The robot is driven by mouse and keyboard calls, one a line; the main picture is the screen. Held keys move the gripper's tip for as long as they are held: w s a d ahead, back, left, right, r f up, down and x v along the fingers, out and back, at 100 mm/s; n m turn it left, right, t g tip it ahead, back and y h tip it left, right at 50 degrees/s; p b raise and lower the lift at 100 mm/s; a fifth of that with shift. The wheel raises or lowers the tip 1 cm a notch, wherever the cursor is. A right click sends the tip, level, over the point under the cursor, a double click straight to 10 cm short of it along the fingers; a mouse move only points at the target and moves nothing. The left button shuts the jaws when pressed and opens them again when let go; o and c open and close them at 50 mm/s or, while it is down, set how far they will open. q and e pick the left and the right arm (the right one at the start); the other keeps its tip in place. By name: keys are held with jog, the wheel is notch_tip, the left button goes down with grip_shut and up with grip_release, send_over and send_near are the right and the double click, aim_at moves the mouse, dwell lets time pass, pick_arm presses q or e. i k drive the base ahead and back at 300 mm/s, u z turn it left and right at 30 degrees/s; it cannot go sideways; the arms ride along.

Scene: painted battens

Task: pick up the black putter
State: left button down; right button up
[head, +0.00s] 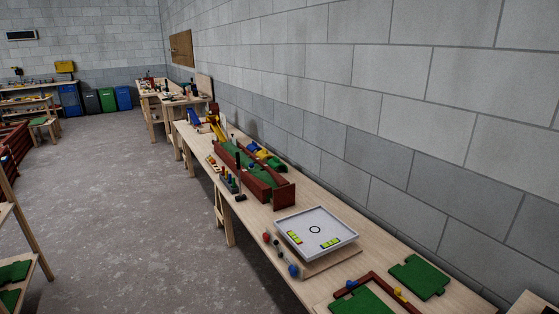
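A thin dark upright shape with a black foot, which looks like the black putter (239,196), stands at the front edge of the long wooden table (290,212) in the head view. It is beside the red and green box-like course (262,186), just in front of its near side. It is small in the picture, so its exact shape and what it rests on are hard to tell. Neither of my grippers is in view.
Green pieces (419,277) lie at the near end. A grey block wall (400,130) runs behind. The concrete floor (110,210) left of the table is open.

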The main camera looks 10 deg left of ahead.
aim_at(239, 198)
jog(key=u, duration=0.5)
jog(key=i, duration=1.4)
jog(key=u, duration=0.4)
